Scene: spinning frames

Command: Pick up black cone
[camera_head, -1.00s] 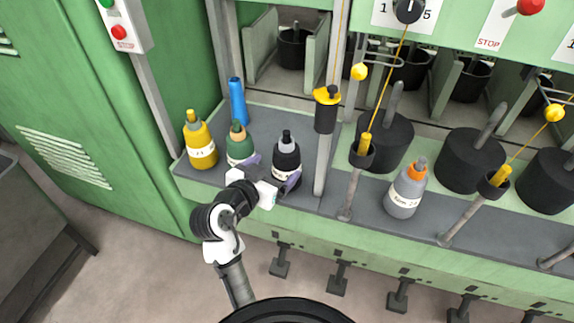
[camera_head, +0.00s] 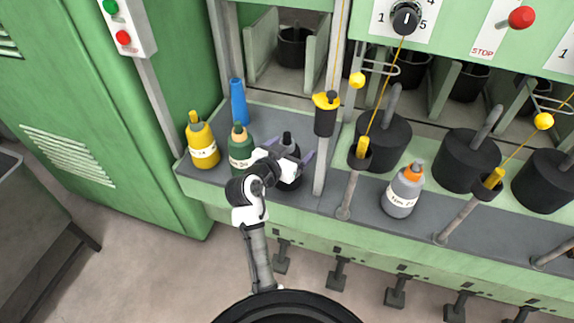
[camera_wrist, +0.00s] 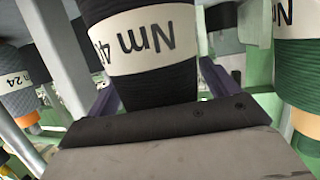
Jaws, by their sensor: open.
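The black cone (camera_head: 289,178) stands on the grey shelf of the green machine, with a grey and black top. It is partly hidden behind my arm in the head view. In the wrist view the black cone (camera_wrist: 150,50) fills the upper middle, with a white label reading "Nm". My gripper (camera_head: 292,151) is open, with its purple fingers on either side of the cone. In the wrist view a finger shows at each side of the cone, which stands just ahead of the palm. I cannot tell whether the fingers touch it.
A green cone (camera_head: 240,149) stands close on the left, with a yellow cone (camera_head: 202,143) and a blue one (camera_head: 238,102) beyond. A metal post (camera_head: 320,172) rises just right of the black cone. A grey cone with an orange top (camera_head: 404,190) stands further right.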

